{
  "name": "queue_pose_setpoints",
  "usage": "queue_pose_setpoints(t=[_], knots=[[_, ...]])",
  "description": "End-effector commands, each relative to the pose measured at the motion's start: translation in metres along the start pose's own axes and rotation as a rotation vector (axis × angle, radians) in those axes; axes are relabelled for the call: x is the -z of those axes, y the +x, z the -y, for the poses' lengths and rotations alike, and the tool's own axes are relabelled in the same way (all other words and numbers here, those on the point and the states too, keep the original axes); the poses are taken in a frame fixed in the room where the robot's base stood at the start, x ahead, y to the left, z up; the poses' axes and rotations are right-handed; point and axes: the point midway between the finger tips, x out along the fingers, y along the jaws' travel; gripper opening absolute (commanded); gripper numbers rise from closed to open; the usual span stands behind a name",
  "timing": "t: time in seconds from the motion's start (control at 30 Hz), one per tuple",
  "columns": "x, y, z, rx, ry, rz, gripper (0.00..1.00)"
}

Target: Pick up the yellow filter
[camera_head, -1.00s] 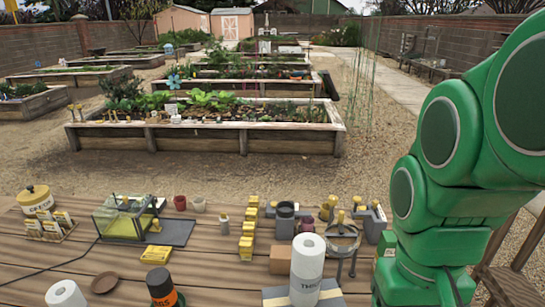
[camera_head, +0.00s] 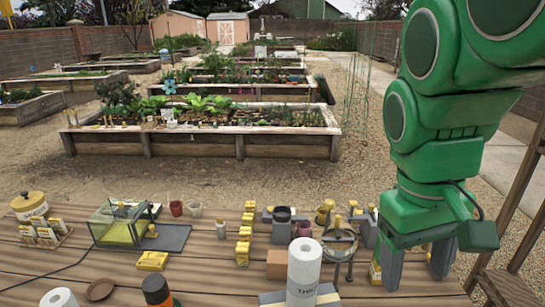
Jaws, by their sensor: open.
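Several yellow things stand on the wooden table, and I cannot tell for sure which one is the filter. A flat yellow pack (camera_head: 152,261) lies left of the middle. A row of yellow blocks (camera_head: 243,246) runs near the middle. A yellow-topped object (camera_head: 325,211) stands further right, towards the back. My green gripper (camera_head: 418,268) hangs at the table's right end with its two grey fingers apart, pointing down. No object is clearly held between them. A yellow and white item (camera_head: 375,272) is partly hidden behind the left finger.
A white paper roll (camera_head: 303,272), a cardboard box (camera_head: 277,264) and a round-topped stand (camera_head: 340,242) crowd the table between my gripper and the yellow blocks. A glass-walled box (camera_head: 118,226) and a yellow-lidded tub (camera_head: 29,205) stand at left.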

Motion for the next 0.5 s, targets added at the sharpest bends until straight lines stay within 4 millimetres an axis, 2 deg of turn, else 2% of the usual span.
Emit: queue_pose_setpoints(t=[0.17,0.27,0.5], knots=[[0.039,-0.003,-0.017,-0.086,-0.129,-0.041,0.66],[0.072,-0.006,-0.029,-0.16,-0.241,-0.074,0.66],[0.173,-0.021,-0.047,-0.395,-0.598,-0.142,0.66]])
